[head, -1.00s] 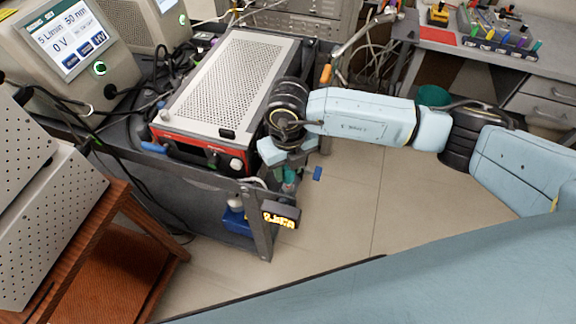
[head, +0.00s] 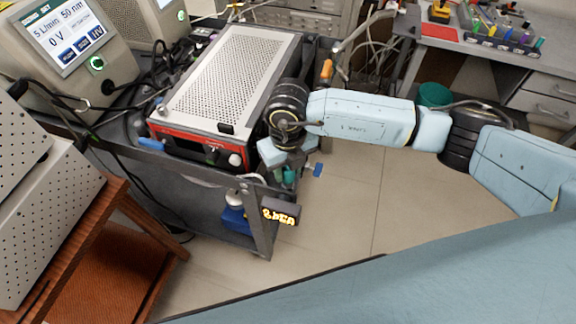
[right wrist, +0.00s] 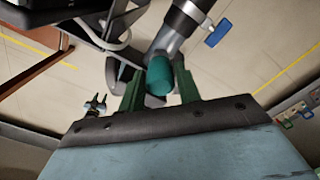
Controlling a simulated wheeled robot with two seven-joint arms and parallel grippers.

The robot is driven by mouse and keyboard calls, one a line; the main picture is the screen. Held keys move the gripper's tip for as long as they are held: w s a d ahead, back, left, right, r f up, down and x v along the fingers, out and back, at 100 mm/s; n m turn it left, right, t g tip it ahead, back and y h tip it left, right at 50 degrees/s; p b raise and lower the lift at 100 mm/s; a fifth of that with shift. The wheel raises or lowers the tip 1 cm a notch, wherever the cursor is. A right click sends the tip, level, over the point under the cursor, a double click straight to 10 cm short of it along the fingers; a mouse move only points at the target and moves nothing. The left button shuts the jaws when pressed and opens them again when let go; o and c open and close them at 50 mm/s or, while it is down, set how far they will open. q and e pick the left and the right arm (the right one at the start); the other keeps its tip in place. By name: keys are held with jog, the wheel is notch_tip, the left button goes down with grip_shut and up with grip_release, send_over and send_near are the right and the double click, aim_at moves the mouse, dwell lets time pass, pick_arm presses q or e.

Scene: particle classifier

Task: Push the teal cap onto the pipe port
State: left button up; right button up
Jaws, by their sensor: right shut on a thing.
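My right gripper (head: 287,168) points down beside the cart's right side. In the right wrist view its two green fingers (right wrist: 159,88) are shut on the teal cap (right wrist: 158,74). The cap also shows small in the head view (head: 289,176), partly hidden by the gripper. In the right wrist view a grey metal pipe (right wrist: 176,32) runs up to the cap's far end. The cap looks in line with the pipe port and at or very close to it. I cannot tell how far it is on. My left gripper is not in view.
A blue handle (right wrist: 217,33) sticks out beside the pipe. The dark cart (head: 200,180) carries a perforated instrument (head: 228,75) with a red front, close to my right wrist. A small lit display (head: 281,212) hangs at the cart's corner. Open floor (head: 350,210) lies to the right.

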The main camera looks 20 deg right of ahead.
aim_at(287, 168)
jog(key=shift+f+b, duration=0.6)
jog(key=shift+f, duration=0.2)
jog(key=o, duration=1.1)
jog(key=shift+c, duration=0.2)
jog(key=shift+r, duration=0.1)
notch_tip(287, 168, up, 13)
jog(key=shift+r, duration=0.15)
jog(key=shift+s+a, duration=0.1)
